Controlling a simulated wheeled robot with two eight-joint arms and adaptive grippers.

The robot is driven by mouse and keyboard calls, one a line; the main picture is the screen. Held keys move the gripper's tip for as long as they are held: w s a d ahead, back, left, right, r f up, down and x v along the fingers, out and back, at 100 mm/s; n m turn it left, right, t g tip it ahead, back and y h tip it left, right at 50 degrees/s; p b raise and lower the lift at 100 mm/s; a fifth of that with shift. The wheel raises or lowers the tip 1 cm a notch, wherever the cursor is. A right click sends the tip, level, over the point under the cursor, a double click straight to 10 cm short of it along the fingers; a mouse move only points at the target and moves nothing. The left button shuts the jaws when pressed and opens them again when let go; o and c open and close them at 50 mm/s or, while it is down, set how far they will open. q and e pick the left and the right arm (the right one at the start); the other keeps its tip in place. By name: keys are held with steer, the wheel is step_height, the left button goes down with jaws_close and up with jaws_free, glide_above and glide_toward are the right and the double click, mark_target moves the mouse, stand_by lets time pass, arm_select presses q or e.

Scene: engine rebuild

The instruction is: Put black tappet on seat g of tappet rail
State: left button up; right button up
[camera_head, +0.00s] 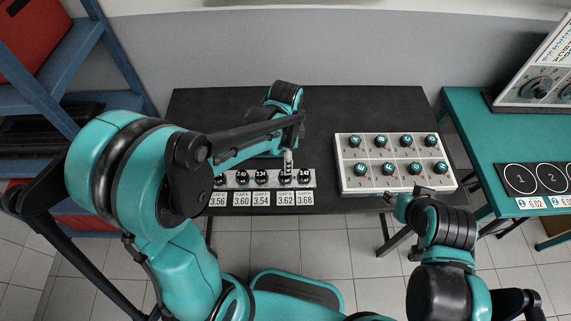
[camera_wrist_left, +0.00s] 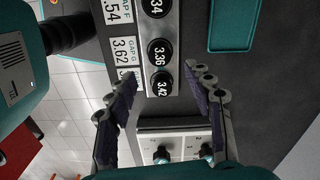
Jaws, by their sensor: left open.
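The tappet rail (camera_head: 230,187) is a pale strip at the front of the black table, holding a row of round black tappets with white numbers. In the left wrist view, black tappet 3.36 (camera_wrist_left: 160,52) sits on the rail beside the label GAP G 3.62 (camera_wrist_left: 125,50). Black tappet 3.42 (camera_wrist_left: 163,83) sits beside it, and tappet 3.34 (camera_wrist_left: 155,6) is further up. My left gripper (camera_head: 288,156) is open just above the rail near the 3.62 label, with nothing visibly held. My right gripper (camera_head: 408,193) is by the white box; its opening is unclear.
A white box (camera_head: 346,180) with several teal-topped knobs stands right of the rail. A teal tray (camera_wrist_left: 233,48) lies beside the rail, partly hidden by my arm in the head view. A teal table (camera_head: 465,115) stands at right, blue shelving (camera_head: 85,45) at left.

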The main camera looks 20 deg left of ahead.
arm_select(q)
steer(key=s+a+r+n+t, duration=0.4)
steer(key=s+r+n+t, duration=0.3)
steer(key=s+r+n, duration=0.3)
steer(key=r+n, duration=0.1)
steer(key=n, duration=0.2)
steer(key=shift+s+a+p, duration=0.15)
steer(key=shift+a+p, duration=0.2)
steer(key=shift+a, duration=0.05)
step_height(320, 180, down, 7)
steer(key=b, duration=0.6)
steer(key=shift+r, duration=0.2)
